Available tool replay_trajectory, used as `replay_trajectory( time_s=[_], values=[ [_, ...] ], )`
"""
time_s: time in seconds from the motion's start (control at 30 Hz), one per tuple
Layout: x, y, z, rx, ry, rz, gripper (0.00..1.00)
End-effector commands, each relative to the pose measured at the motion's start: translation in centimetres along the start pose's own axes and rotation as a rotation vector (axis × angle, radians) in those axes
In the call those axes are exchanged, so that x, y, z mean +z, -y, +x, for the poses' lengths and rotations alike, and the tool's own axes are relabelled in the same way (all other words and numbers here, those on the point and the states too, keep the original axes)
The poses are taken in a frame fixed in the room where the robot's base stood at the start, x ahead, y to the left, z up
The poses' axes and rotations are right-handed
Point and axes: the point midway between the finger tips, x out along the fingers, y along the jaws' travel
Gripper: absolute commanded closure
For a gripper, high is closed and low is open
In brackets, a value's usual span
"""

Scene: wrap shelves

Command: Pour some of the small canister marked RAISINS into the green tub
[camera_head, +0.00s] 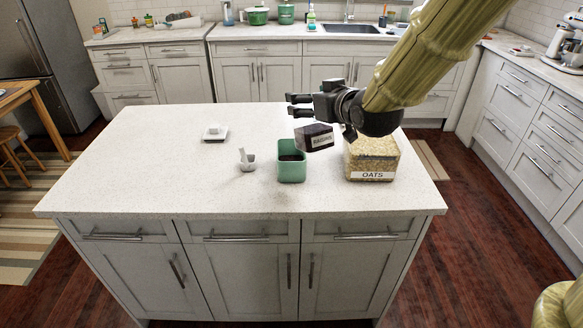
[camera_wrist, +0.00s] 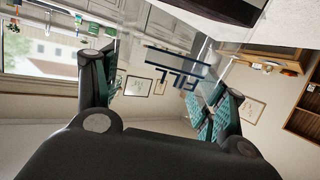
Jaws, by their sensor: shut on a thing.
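The small canister marked RAISINS (camera_head: 314,138) is clear-walled with dark contents. My gripper (camera_head: 294,105) is shut on it and holds it tilted above and a little right of the green tub. In the wrist view the canister's clear wall with an upside-down FILL mark (camera_wrist: 178,76) lies between my fingers (camera_wrist: 160,88); dark contents (camera_wrist: 228,9) show at the top edge. The green tub (camera_head: 291,174) stands upright and open on the island. Something dark shows inside it; I cannot tell how much.
A larger clear container marked OATS (camera_head: 372,160) stands just right of the tub on the island top (camera_head: 130,180). A small white mortar with pestle (camera_head: 247,163) is left of the tub, and a small scale-like white item (camera_head: 215,133) is farther back. The island's left side is clear.

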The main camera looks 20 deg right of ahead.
Motion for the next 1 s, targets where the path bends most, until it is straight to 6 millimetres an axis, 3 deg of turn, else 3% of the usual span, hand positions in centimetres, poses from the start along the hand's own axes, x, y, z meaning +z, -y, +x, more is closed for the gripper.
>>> replay_trajectory(
  time_s=[0.33, 0.67, 1.0],
  values=[
    [-0.6, 0.0, -0.3, 0.000, -0.011, -0.001, 0.82],
    [-3.1, 0.0, -1.1, 0.000, -0.011, -0.001, 0.82],
    [-3.1, 0.0, -1.1, 0.000, -0.010, -0.001, 0.82]
  ],
)
